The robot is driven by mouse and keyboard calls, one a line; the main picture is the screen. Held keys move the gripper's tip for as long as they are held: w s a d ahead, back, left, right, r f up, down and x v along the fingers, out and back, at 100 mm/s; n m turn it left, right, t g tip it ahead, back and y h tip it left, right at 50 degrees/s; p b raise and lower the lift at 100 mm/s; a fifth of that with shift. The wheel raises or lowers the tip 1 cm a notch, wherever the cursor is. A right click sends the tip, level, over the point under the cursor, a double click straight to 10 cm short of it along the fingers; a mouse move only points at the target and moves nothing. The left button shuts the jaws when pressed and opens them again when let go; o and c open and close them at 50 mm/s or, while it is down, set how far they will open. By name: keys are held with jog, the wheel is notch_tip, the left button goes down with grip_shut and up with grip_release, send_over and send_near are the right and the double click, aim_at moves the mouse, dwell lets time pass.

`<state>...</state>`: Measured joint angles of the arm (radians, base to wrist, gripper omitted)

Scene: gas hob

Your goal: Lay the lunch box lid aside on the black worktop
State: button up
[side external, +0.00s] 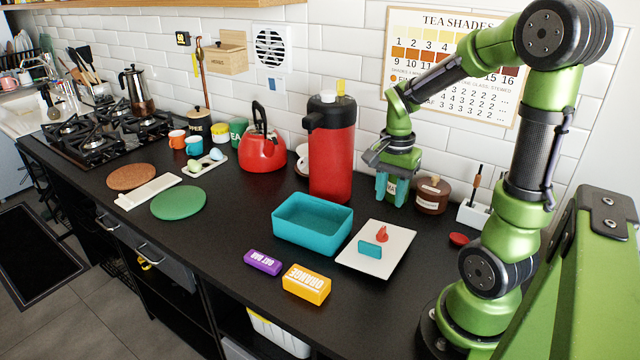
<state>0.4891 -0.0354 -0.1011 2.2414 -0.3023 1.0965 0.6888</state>
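The teal lunch box (286,232) stands open on the black worktop (225,245), with no lid on top. I cannot pick out a separate lid for certain. A white flat board (372,264) lies to its right, with a small teal block (369,249) and a small red piece (382,233) on it. My gripper (392,190) points down behind the board, right of the red flask. Its teal fingers are apart.
A purple box (262,262) and an orange box (306,283) lie near the front edge. The red flask (332,150) stands behind the lunch box. A brown pot (432,195) stands right of my gripper.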

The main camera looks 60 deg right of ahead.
jog(key=a+r+n+t+y, duration=0.1)
jog(key=a+r+n+t, duration=0.2)
jog(key=a+r+n, duration=0.2)
jog(key=a+r+n+t+y, duration=0.1)
jog(key=a+r+n+t, duration=0.3)
jog(key=a+n, duration=0.5)
jog(key=a+r, duration=0.2)
jog(key=a, duration=0.3)
